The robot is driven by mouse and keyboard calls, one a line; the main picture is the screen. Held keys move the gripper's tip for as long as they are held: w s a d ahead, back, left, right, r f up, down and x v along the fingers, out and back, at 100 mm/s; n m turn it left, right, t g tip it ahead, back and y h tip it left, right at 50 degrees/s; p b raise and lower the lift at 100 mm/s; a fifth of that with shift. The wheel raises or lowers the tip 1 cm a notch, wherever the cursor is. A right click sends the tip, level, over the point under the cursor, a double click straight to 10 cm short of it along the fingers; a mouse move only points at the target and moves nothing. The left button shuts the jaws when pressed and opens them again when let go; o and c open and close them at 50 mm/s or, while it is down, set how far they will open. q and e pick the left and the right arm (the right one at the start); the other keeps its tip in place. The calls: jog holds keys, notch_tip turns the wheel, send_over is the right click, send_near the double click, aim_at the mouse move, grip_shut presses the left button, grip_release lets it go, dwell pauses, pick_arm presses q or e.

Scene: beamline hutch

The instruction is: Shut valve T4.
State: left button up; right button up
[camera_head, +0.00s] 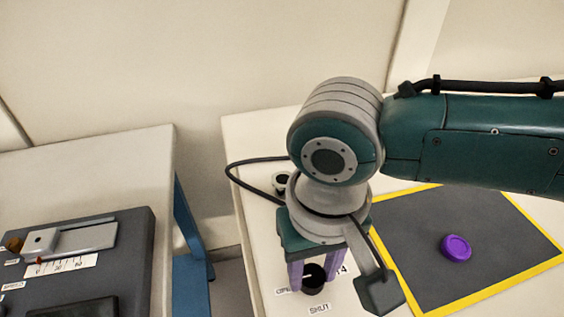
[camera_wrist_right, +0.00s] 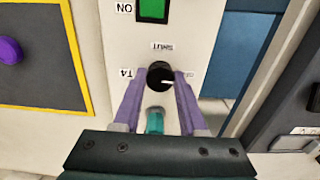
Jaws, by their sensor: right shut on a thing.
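The valve T4 knob (camera_head: 314,284) is a black round knob with a white pointer line, on a pale bench. Its T4 label (camera_wrist_right: 126,73) and SHUT label (camera_wrist_right: 162,46) show in the right wrist view. The pointer lies toward the partly hidden OPEN label (camera_wrist_right: 219,75), not toward SHUT. My right gripper (camera_head: 313,282) points down with its purple fingers on either side of the knob, shut on it. The knob also shows between the fingertips in the right wrist view (camera_wrist_right: 159,74). My left gripper is in neither view.
A purple disc (camera_head: 456,248) lies on a dark mat (camera_head: 410,262) with a yellow border, right of the knob. A green ON switch (camera_wrist_right: 153,9) and a teal cylinder (camera_wrist_right: 155,122) are near the knob. A second bench (camera_head: 130,165) with a dark instrument stands left, across a gap.

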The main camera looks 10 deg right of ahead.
grip_shut()
